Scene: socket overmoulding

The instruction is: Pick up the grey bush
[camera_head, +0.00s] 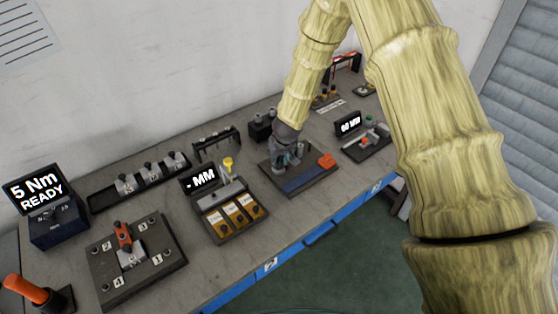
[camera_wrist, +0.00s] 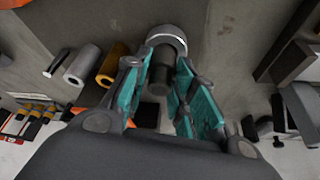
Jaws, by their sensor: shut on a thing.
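My gripper (camera_head: 285,158) is low over a dark board with a blue strip (camera_head: 306,182) in the head view. In the wrist view its teal-padded fingers (camera_wrist: 170,75) are closed around a dark grey cylindrical piece (camera_wrist: 158,68). A pale silver ring (camera_wrist: 168,36) shows at the far end of this piece. I cannot tell if the held piece is the grey bush or if it still touches the board. A light grey tube (camera_wrist: 82,66) and a brass-coloured tube (camera_wrist: 112,64) lie side by side to the left of the fingers. The gripper hides part of the board.
An orange block (camera_head: 326,161) sits on the board's right part. A tray with brass-coloured compartments (camera_head: 231,215) and a display (camera_head: 199,179) stand to the left. Another display (camera_head: 349,124) stands to the right. A black rack (camera_head: 217,143) stands behind. Bare bench (camera_head: 275,225) shows in front.

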